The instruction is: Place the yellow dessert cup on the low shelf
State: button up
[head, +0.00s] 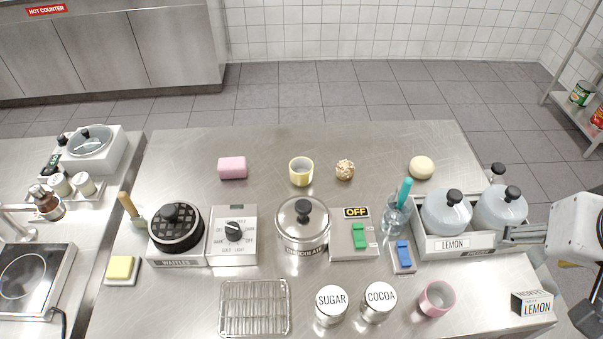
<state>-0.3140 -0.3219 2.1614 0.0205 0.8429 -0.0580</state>
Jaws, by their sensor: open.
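My gripper (507,236) is open at the right side of the table, beside the domed lids of the lemon tray. It is far from the cup, and I see nothing held in it.
The steel table (400,145) is clear behind the cup. In front stand a chocolate pot (302,235), a waffle iron (176,232) and the lemon tray (455,245).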

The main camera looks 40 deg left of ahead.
jog(key=w+a+f+n, duration=0.15)
jog(key=w+a, duration=0.35)
jog(key=a, duration=0.5)
jog(key=n+g+y, duration=0.2)
jog(key=n+g, duration=0.1)
jog(key=n, duration=0.4)
send_near(302, 172)
jog(key=shift+s+d+r, duration=0.4)
jog(key=shift+s+d, duration=0.25)
jog(key=shift+s, duration=0.2)
jog(key=shift+x, duration=1.3)
jog(key=shift+a+f, duration=0.1)
jog(key=shift+x, duration=2.5)
